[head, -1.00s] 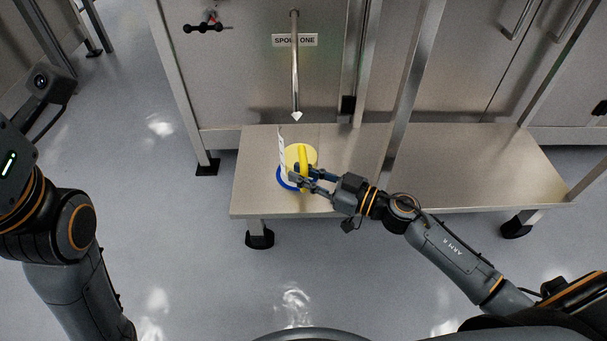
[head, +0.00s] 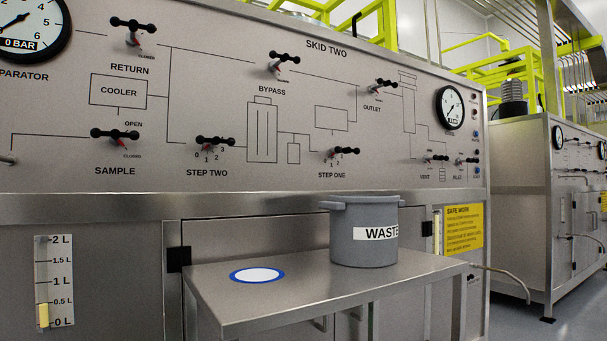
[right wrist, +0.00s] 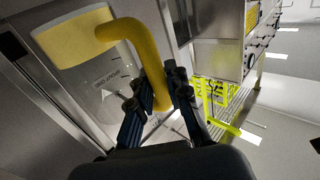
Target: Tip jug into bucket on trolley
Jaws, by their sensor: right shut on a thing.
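The grey bucket (head: 365,235), labelled "WASTE", stands upright on the right part of the trolley's metal top (head: 230,305) in the head view. In the right wrist view my right gripper (right wrist: 158,78) is shut on the yellow handle of the jug (right wrist: 150,50). The jug has a pale, see-through body and a broad yellow part at upper left. It looks tilted in that view; its true lean I cannot tell. The jug and my right gripper do not show in the head view, so their distance from the bucket is unclear. My left gripper is not in view.
A blue-ringed white disc (head: 257,275) lies on the trolley top, left of the bucket. The "SKID TWO" panel (head: 330,80), with several black valve handles and gauges, rises behind the trolley. A level scale (head: 55,282) is at lower left. Floor shows at lower right.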

